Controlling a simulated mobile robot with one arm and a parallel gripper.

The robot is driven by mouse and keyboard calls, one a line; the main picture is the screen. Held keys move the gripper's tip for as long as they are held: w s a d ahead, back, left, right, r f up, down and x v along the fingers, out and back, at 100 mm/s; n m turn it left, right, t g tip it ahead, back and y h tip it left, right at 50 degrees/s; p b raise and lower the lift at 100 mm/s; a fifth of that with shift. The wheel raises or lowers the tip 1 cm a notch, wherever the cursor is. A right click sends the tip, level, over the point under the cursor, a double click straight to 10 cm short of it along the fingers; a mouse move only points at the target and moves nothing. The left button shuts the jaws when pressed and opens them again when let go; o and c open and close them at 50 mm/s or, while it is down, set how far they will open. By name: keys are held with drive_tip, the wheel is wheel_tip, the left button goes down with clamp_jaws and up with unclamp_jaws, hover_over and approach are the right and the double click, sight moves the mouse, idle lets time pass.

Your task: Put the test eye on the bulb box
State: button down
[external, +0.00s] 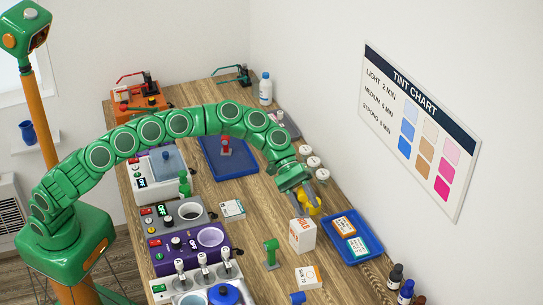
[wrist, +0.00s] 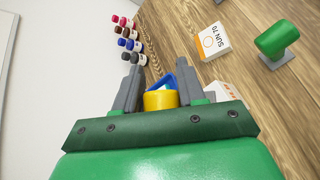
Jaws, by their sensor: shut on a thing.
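My gripper (external: 307,200) is shut on a yellow rounded piece (external: 314,209), which looks like the test eye. In the wrist view the yellow piece (wrist: 160,100) sits between the two grey fingers, its lower part hidden by the gripper body. The bulb box (external: 302,236), an upright white carton with red lettering, stands on the wooden bench just below the gripper in the external view. The held piece appears above and slightly right of the box, apart from it. In the wrist view a white and orange carton (wrist: 223,91) shows partly behind the gripper.
A blue tray (external: 374,258) with cards lies right of the box. A white SUN 70 box (external: 308,278) and a green piece on a stand (external: 271,252) are in front. Dark bottles (external: 395,277) stand at the right edge. Control units line the left side.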

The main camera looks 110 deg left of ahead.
sight(303, 204)
drive_tip(key=shift+f, duration=0.1)
drive_tip(key=shift+w+a+f, duration=0.1)
drive_tip(key=shift+w+f, duration=0.2)
drive_tip(key=shift+f, duration=1.55)
drive_tip(key=shift+f, duration=0.1)
drive_tip(key=c, duration=0.7)
unclamp_jaws()
drive_tip(key=shift+o, duration=0.2)
drive_tip(key=shift+s, duration=0.1)
drive_tip(key=v, duration=1.2)
drive_tip(key=shift+a, duration=0.1)
